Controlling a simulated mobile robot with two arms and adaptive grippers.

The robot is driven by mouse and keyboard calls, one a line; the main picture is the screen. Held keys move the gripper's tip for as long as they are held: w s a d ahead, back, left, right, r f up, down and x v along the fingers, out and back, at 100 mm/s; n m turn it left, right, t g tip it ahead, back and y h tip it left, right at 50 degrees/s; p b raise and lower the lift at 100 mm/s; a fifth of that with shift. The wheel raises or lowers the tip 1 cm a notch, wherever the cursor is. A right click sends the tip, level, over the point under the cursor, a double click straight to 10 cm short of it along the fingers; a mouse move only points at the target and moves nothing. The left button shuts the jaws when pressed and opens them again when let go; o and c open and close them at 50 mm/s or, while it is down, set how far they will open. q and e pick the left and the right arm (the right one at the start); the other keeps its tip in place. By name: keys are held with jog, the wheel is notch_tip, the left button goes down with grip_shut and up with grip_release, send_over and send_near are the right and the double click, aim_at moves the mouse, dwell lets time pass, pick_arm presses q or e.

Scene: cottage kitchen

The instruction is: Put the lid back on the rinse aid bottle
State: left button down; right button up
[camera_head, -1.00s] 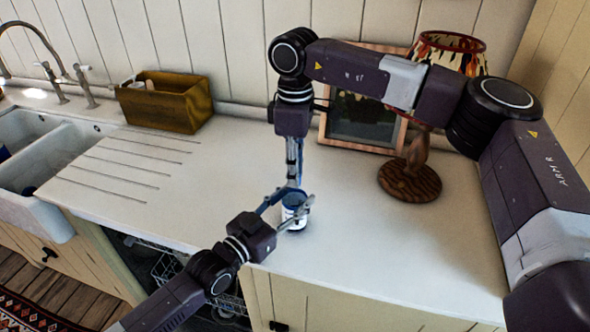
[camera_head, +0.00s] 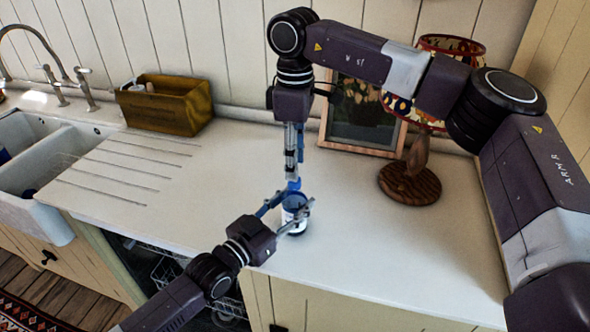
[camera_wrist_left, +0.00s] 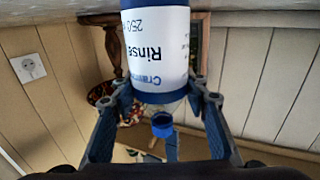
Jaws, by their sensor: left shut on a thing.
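The rinse aid bottle (camera_head: 297,226), white-labelled with a dark blue top, stands upright near the counter's front edge. My left gripper (camera_head: 287,211) is shut around it; in the left wrist view the bottle (camera_wrist_left: 160,50) appears upside down between the fingers. My right gripper (camera_head: 293,177) points down from above, with the blue lid (camera_head: 293,185) at its fingertips. The lid also shows in the left wrist view (camera_wrist_left: 162,125), apart from the bottle's top. The exact contact of the right fingers on the lid is small and partly hidden.
A table lamp (camera_head: 412,181) and a framed picture (camera_head: 362,118) stand behind to the right. A yellow-brown box (camera_head: 168,106) is at the back left, near the sink (camera_head: 50,150). The counter (camera_head: 390,250) is clear to the right.

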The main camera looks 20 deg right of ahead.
pick_arm(q)
jog(key=shift+f, duration=0.1)
pick_arm(e)
jog(key=shift+r, duration=0.4)
jog(key=shift+c, duration=0.5)
